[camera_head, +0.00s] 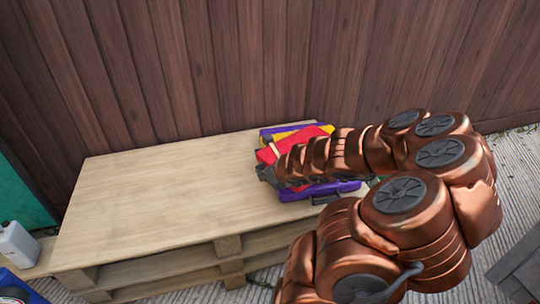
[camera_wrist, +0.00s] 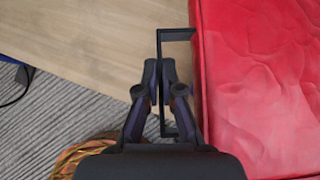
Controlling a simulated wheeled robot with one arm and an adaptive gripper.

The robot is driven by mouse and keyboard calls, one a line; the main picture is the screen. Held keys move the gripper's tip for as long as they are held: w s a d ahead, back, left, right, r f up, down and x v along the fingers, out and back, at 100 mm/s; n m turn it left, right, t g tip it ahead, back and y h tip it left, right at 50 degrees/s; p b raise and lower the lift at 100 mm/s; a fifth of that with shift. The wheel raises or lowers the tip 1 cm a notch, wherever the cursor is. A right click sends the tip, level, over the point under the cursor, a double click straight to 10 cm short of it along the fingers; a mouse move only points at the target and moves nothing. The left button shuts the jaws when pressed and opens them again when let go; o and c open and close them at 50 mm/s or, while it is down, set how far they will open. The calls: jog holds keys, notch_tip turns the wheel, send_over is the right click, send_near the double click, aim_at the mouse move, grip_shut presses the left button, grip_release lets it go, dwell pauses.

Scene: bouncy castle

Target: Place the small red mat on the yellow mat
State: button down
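The small red mat (camera_head: 297,139) lies over a yellow mat (camera_head: 283,134) and purple mats on the right part of a wooden pallet table, partly hidden by my arm. In the wrist view the red mat (camera_wrist: 262,90) fills the right side, with a thin black handle (camera_wrist: 176,34) on its left edge. My gripper (camera_wrist: 160,68) has its fingers close together, one on each side of the handle's long bar, and looks shut on it. In the head view my gripper (camera_head: 267,174) is at the mat's near left side. Most of the yellow mat is hidden.
The pallet table (camera_head: 160,195) is bare on its left and middle. A purple mat (camera_head: 330,188) with a black handle shows at its near right edge. A wooden fence (camera_head: 200,60) stands behind. A white jug (camera_head: 17,243) is at the far left.

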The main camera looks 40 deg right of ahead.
aim_at(269, 150)
jog(key=w+d+p, duration=0.1)
jog(key=w+d, duration=0.2)
jog(key=w+d+f+p, duration=0.1)
jog(key=w+d+p, duration=0.1)
jog(key=w+d, duration=0.1)
jog(key=w+d+p, duration=0.2)
jog(key=w+d, duration=0.1)
jog(key=d, duration=0.1)
jog(key=shift+d+f, duration=0.15)
jog(key=shift+d, duration=0.1)
notch_tip(269, 150, down, 4)
jog(key=b, duration=0.4)
jog(key=shift+s+b, duration=0.1)
jog(key=shift+b, duration=0.25)
jog(key=shift+r, duration=0.2)
jog(key=c, duration=1.8)
grip_release()
jog(key=shift+f, duration=0.1)
jog(key=o, duration=0.5)
